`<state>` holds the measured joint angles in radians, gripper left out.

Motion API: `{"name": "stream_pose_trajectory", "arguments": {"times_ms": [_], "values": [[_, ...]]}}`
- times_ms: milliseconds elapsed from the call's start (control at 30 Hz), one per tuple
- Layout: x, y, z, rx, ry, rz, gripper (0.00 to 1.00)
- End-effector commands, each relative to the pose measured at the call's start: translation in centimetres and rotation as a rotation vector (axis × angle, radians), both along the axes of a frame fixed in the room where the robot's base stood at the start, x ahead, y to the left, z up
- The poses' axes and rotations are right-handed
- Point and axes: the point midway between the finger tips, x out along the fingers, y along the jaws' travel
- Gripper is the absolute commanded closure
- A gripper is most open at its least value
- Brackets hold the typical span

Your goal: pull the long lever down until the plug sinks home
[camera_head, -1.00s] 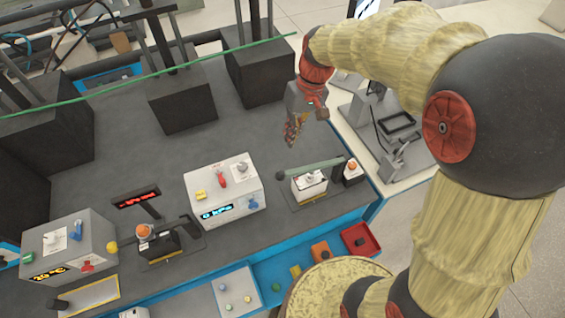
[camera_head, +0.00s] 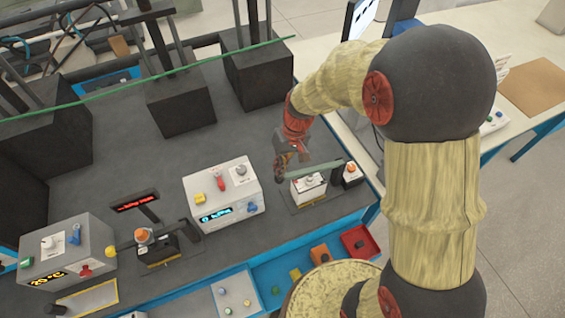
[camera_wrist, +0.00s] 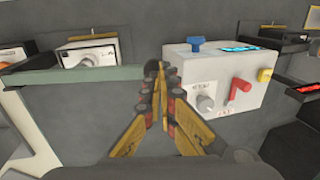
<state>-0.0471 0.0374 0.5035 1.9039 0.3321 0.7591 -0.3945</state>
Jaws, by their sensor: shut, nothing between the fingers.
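A long grey-green lever (camera_head: 315,170) with a dark knob at its left end spans above a white-topped block (camera_head: 308,188) at the right of the bench. The lever is close to level. It also shows in the wrist view (camera_wrist: 75,78), with its dark knob (camera_wrist: 152,69) just beyond the fingertips. My gripper (camera_head: 281,165) is shut and empty, at the knob end of the lever; I cannot tell whether it touches. The block under the lever bears a grey round piece; an orange-topped dark post (camera_head: 351,167) stands beside it. I cannot tell which is the plug.
A white control box (camera_head: 225,195) with a red handle and a display stands left of the lever. Black blocks (camera_head: 258,75) stand behind.

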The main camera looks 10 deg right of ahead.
Motion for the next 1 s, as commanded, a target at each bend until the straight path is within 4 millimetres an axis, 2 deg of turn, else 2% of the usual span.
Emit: {"name": "stream_pose_trajectory", "arguments": {"times_ms": [467,567,800,900,1000], "values": [[0.0,0.1,-0.6,0.0,0.0,0.0,1.0],[-0.1,0.5,-1.7,0.0,0.0,0.001,1.0],[-0.3,1.6,-5.7,0.0,0.0,0.001,1.0],[-0.4,1.9,-6.7,0.0,0.001,0.0,1.0],[-0.4,2.0,-6.9,0.0,0.0,0.0,1.0]]}}
